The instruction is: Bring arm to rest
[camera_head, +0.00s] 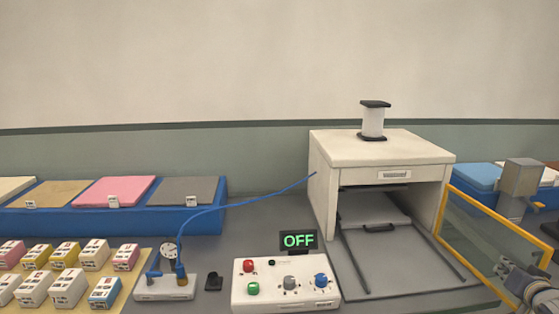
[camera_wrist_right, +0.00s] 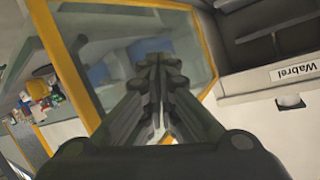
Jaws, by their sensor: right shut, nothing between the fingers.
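My right gripper (camera_head: 530,284) is at the lower right edge of the head view, partly cut off, beside the yellow-framed clear panel (camera_head: 490,235). In the right wrist view my right gripper (camera_wrist_right: 158,64) shows its dark fingers together, with nothing held between them. The yellow-framed panel (camera_wrist_right: 72,62) lies beyond the fingers in that view. My left gripper is not in view.
A white open-front machine (camera_head: 385,150) with a pull-out tray stands right of centre. A control box (camera_head: 285,295) with an OFF display (camera_head: 299,240) and a socket strip (camera_head: 163,290) are in front. Several small boxes (camera_head: 65,288) and a blue bin (camera_head: 130,220) are left.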

